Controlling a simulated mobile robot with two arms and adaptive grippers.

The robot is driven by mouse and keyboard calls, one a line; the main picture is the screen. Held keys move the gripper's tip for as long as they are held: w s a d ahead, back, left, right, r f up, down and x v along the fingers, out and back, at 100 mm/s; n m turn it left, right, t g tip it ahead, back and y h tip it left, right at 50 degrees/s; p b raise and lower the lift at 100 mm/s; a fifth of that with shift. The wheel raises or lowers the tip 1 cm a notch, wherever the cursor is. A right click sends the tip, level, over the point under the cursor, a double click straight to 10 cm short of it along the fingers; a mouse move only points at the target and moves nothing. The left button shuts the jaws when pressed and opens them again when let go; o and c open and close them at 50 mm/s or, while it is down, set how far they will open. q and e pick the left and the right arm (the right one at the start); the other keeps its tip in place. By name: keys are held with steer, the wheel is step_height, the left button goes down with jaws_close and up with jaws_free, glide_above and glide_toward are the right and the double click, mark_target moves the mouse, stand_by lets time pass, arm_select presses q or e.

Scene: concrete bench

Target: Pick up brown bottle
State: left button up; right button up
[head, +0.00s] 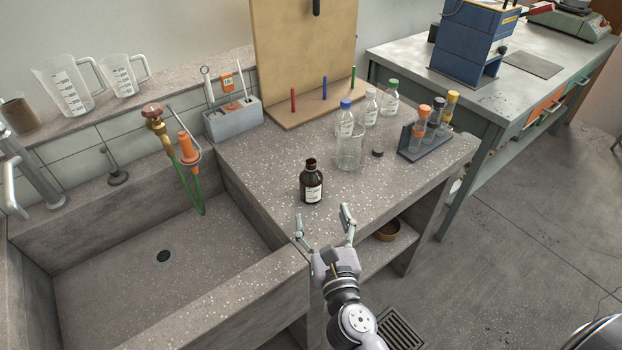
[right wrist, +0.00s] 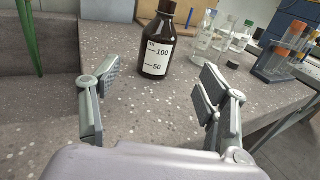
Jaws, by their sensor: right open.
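The brown bottle (head: 312,183) stands upright on the concrete bench, near its front edge and close to the sink. It is dark brown with a white label. In the right wrist view the bottle (right wrist: 158,45) stands ahead of the fingers, with its top cut off by the frame edge. My right gripper (head: 322,220) is open and empty, in front of the bottle and apart from it. Its spread fingers also show in the right wrist view (right wrist: 157,95), with bare bench between them. My left gripper is not in view.
A clear glass beaker (head: 349,155), a small black cap (head: 378,152) and several capped bottles stand behind the brown bottle. A tube rack (head: 425,145) is at the right. The sink (head: 150,260) lies to the left. The bench around the brown bottle is clear.

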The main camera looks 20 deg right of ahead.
mark_target(313, 190)
steer(key=w, duration=0.4)
steer(key=w+p, duration=0.1)
steer(key=w, duration=0.1)
steer(key=shift+d, duration=0.35)
steer(key=shift+w+d+f, duration=0.1)
steer(key=shift+w, duration=1.35)
steer(key=shift+w+d, duration=0.1)
steer(key=shift+w, duration=1.3)
steer(key=c, duration=1.5)
